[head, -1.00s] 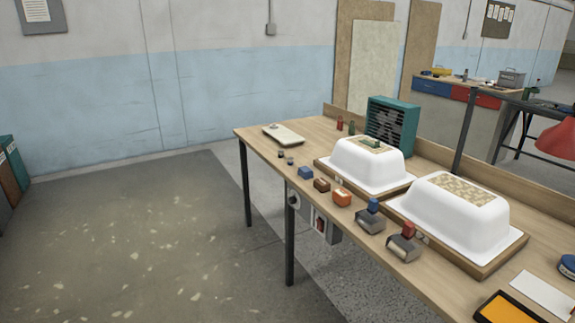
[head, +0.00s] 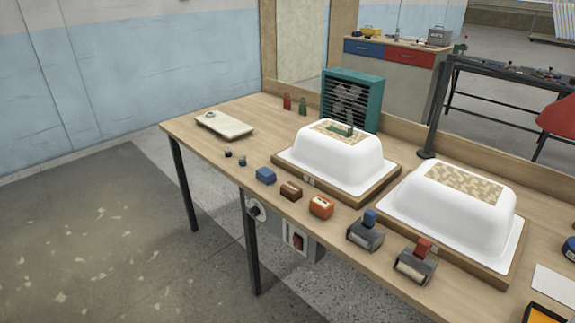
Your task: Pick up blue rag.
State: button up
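A small blue block-like thing (head: 265,176) lies near the front edge of the wooden workbench (head: 180,132), left of a brown block. It is the likeliest match for the blue rag, but it is too small to tell whether it is cloth. Another blue, round thing (head: 570,250) is cut off at the right picture edge. My gripper is not in view.
Brown (head: 291,190) and orange (head: 321,206) blocks and two rollers (head: 365,234) line the bench front. Two white tub shells (head: 340,158) stand behind. A green fan (head: 352,98) stands at the back. Open floor (head: 90,240) lies left of the bench.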

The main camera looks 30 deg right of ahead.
aim_at(265, 175)
jog(key=i+j+z, duration=0.15)
jog(key=i+z, duration=0.25)
jog(key=i+j+z, duration=0.3)
jog(key=z, duration=0.15)
jog(key=i+j+z, duration=0.4)
jog(key=i+j, duration=0.15)
jog(key=j, duration=0.15)
